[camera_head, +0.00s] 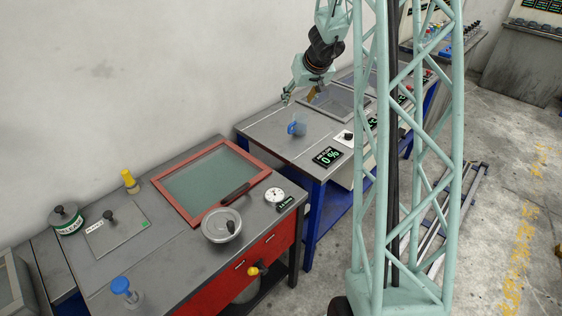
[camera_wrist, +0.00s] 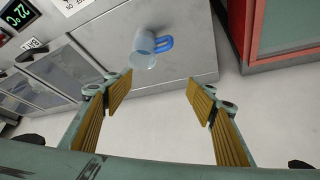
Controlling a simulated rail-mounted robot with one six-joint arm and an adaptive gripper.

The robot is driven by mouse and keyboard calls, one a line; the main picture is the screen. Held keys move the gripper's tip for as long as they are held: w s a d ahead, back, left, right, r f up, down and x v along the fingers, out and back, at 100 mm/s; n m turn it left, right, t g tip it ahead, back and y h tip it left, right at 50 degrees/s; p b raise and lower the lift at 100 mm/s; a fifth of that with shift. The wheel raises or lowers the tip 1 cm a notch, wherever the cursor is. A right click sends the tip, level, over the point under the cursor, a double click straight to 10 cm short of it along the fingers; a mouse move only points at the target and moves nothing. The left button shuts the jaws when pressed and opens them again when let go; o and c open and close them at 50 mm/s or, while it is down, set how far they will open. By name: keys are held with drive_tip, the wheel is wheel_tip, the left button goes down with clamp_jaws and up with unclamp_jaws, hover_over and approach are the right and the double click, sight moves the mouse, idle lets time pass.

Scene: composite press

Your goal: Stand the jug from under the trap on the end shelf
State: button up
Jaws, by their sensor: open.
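A clear jug with a blue handle (camera_head: 297,128) rests near the close end of the grey bench top (camera_head: 268,130) with blue legs. In the wrist view the jug (camera_wrist: 144,50) shows at top centre, with its blue handle to the right and its mouth toward the camera. It appears upright and empty. My gripper (camera_head: 299,97) is above the bench, beyond the jug; in the wrist view the gripper's (camera_wrist: 158,88) yellow-padded fingers are wide apart with nothing between them. The jug is beyond the fingertips, apart from them. I cannot make out the trap or identify the end shelf.
A gap separates the two benches.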

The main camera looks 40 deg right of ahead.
drive_tip(key=s+a+r+n+y, duration=0.1)
drive_tip(key=s+a+r, duration=0.1)
drive_tip(key=a+r, duration=0.6)
drive_tip(key=s+a+r+n+y, duration=0.1)
drive_tip(key=s+a+r, duration=0.25)
drive_tip(key=a, duration=0.75)
drive_tip(key=s+a+r+n+y, duration=0.1)
drive_tip(key=s+a+r, duration=0.1)
drive_tip(key=a+r, duration=0.65)
drive_tip(key=s+a+r+y, duration=0.1)
drive_tip(key=s+a+r, duration=0.2)
drive_tip(key=s+a, duration=0.55)
drive_tip(key=s+a+r+n+g, duration=0.1)
drive_tip(key=s+a, duration=0.4)
drive_tip(key=s, duration=0.2)
drive_tip(key=s+a+r+g, duration=0.1)
drive_tip(key=s+a, duration=0.4)
drive_tip(key=s, duration=0.2)
drive_tip(key=s+f+h, duration=0.1)
drive_tip(key=s, duration=1.8)
drive_tip(key=shift+s+d+h, duration=0.15)
drive_tip(key=shift+s+h, duration=0.1)
drive_tip(key=shift+h, duration=0.15)
